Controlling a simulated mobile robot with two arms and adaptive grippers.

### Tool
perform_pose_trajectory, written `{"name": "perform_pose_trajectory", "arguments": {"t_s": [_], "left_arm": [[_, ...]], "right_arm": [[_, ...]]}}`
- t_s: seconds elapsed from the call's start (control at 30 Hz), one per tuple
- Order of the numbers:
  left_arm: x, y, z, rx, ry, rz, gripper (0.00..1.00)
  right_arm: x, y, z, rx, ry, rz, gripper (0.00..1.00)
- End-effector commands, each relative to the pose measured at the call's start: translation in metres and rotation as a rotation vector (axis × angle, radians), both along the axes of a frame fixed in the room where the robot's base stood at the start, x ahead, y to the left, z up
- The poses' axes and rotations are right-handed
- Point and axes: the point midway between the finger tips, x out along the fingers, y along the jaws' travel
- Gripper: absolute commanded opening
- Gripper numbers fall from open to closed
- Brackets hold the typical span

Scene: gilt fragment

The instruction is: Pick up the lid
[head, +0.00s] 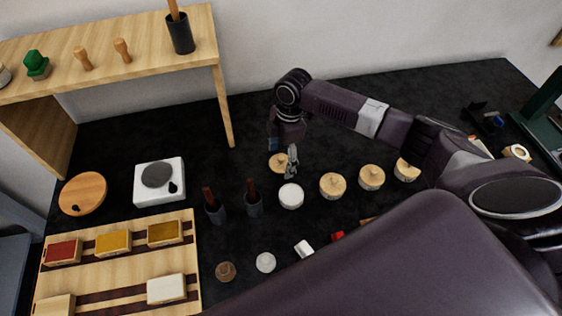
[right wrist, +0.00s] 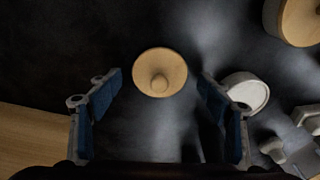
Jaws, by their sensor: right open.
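A round pale wooden lid with a small knob (head: 278,162) is on the dark tabletop. It also shows in the right wrist view (right wrist: 160,68), whole and knob up. My right gripper (head: 282,153) is open above the lid. In the head view the gripper partly covers the lid. A white round jar (head: 291,196) without a wooden lid stands just in front of it. My left gripper is not in view.
Lidded jars (head: 333,185) stand in a row to the right. Two dark holders (head: 254,205) stand to the left, near a white scale (head: 160,193) and a wooden tray (head: 110,270). A wooden shelf (head: 150,45) rises at the back left. Dark tabletop behind the lid is clear.

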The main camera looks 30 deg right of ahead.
Motion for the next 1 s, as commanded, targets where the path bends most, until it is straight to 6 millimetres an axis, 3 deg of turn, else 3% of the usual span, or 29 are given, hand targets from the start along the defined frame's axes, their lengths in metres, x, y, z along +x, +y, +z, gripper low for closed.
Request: {"name": "perform_pose_trajectory", "arguments": {"t_s": [0.03, 0.37, 0.77, 1.0], "left_arm": [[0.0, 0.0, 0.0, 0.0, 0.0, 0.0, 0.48], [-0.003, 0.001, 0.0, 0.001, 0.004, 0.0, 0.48], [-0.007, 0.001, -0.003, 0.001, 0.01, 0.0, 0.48], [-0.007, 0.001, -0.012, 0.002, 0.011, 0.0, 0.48]], "right_arm": [[0.0, 0.0, 0.0, 0.0, 0.0, 0.0, 0.71], [0.0, 0.0, 0.0, 0.0, 0.0, 0.0, 0.35], [0.001, 0.0, 0.007, 0.0, -0.002, 0.0, 0.34], [0.002, 0.0, 0.044, 0.001, -0.006, -0.001, 0.34]]}}
